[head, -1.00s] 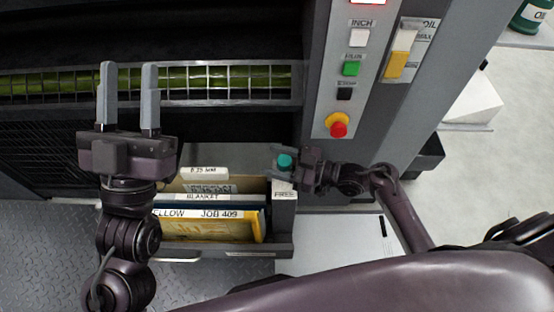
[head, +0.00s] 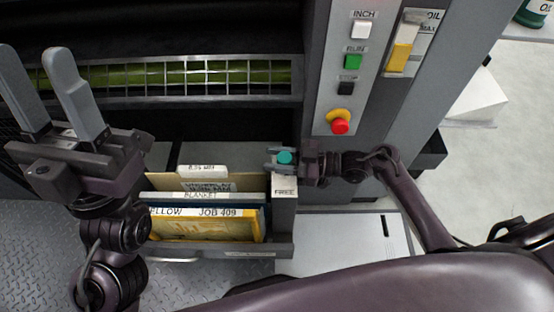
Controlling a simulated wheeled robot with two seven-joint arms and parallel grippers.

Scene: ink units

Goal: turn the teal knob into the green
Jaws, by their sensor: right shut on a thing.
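The teal knob (head: 286,158) sits at the top of the grey post at the right end of the file drawer, above a label reading FREE. My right gripper (head: 280,158) comes in from the right and is shut on the knob, with a finger on either side of it. Any green mark around the knob is hidden or too small to tell. My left gripper (head: 38,92) is at the left, its two grey fingers wide apart and empty, pointing up toward the guarded roller.
The drawer (head: 275,245) holds several upright folders (head: 205,226). A control panel (head: 324,100) with buttons and a red emergency stop (head: 340,127) stands above my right arm. A barred guard (head: 200,78) runs across the back. Plated floor lies at lower left.

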